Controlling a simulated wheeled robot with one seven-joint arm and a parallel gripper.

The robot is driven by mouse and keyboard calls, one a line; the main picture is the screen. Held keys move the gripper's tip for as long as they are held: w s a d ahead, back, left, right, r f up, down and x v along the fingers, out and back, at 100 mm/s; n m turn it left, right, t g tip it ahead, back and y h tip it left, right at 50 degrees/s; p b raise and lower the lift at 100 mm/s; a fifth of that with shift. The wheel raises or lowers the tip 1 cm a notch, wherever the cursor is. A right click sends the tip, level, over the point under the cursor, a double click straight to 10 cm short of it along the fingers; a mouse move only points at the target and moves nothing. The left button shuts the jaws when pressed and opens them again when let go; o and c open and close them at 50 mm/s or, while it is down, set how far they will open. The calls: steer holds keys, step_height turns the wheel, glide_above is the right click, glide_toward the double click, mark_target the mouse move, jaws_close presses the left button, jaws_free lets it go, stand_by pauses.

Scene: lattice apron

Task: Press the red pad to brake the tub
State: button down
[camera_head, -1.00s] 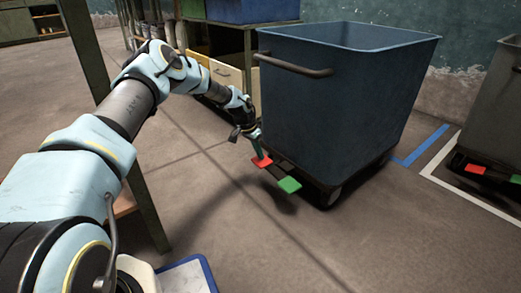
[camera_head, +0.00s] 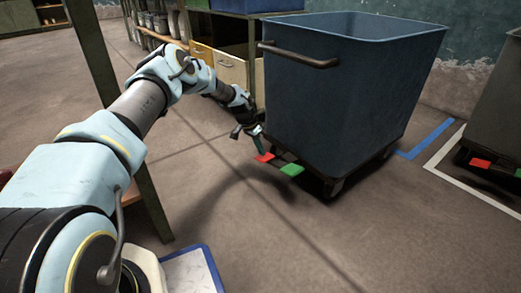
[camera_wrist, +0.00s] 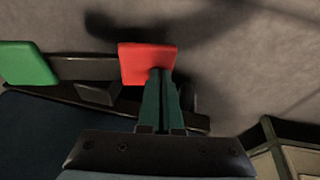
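The tub (camera_head: 345,100) is a large dark blue bin on a low wheeled base, right of my arm in the head view. A red pad (camera_head: 264,157) and a green pad (camera_head: 292,170) stick out from the near side of its base. My gripper (camera_head: 258,144) points down at the red pad. In the wrist view, the two green fingers (camera_wrist: 160,76) lie together, shut and empty, with their tips overlapping the lower edge of the red pad (camera_wrist: 146,60). Whether they touch it I cannot tell. The green pad (camera_wrist: 26,64) is to the left.
A second, grey tub (camera_head: 497,110) with its own red pad (camera_head: 480,162) stands at the right, by white and blue floor lines. A shelf with drawers (camera_head: 230,68) is behind my gripper. A table leg stands beside my arm. The floor in front is clear.

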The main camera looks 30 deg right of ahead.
steer(key=p+v, duration=0.4)
steer(key=v, duration=0.6)
steer(key=shift+r+p, duration=0.35)
steer(key=shift+a, duration=0.1)
